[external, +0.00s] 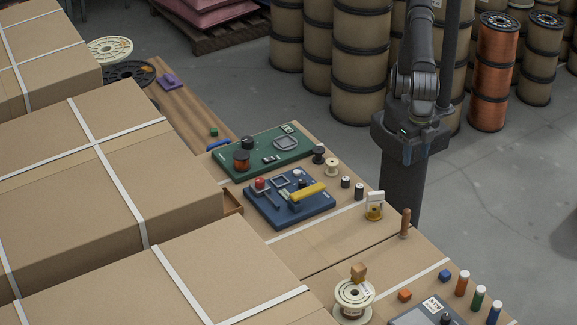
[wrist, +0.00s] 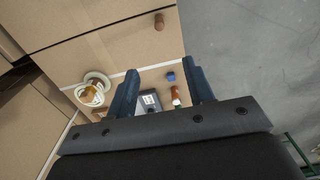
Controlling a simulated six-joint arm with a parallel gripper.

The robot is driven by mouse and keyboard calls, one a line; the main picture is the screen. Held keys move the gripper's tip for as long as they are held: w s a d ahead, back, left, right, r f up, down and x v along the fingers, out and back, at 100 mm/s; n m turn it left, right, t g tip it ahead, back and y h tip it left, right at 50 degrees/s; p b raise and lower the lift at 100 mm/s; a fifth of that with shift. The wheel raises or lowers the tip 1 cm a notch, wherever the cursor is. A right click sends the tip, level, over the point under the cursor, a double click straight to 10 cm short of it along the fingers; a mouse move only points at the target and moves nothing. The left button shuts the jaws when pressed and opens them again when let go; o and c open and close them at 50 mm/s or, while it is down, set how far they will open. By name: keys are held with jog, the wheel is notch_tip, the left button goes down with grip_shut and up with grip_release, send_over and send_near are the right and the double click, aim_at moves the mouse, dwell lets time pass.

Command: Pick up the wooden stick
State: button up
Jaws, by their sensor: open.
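The wooden stick (external: 405,222) is brown and stands upright near the right edge of the cardboard-topped surface in the external view. In the wrist view its top shows as a small brown shape (wrist: 159,21) near the top edge, beyond my fingertips. My gripper (external: 415,153) points down, above and slightly right of the stick in the external view. Its two dark blue fingers (wrist: 162,75) are apart with nothing held between them. The stick is clear of the fingers.
Near the stick are a blue cube (external: 446,276), an orange cube (external: 404,295) and a white spool (external: 353,299) topped by a wooden block (external: 358,270). Coloured cylinders (external: 479,299) stand at the front right. A blue panel (external: 262,215) lies left. Large boxes (external: 80,190) rise on the left.

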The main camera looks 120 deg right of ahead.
jog(key=shift+f, duration=0.1)
jog(key=n, duration=0.3)
send_over(409, 211)
notch_tip(409, 211, down, 7)
notch_tip(409, 211, down, 10)
jog(key=shift+d+f, duration=0.1)
jog(key=shift+f, duration=0.15)
jog(key=shift+s+a+f, duration=0.1)
jog(key=shift+a+f, duration=0.1)
jog(key=shift+f, duration=1.3)
jog(key=shift+s+a+f, duration=0.1)
jog(key=shift+a+f, duration=0.05)
jog(key=shift+f, duration=1.35)
grip_shut()
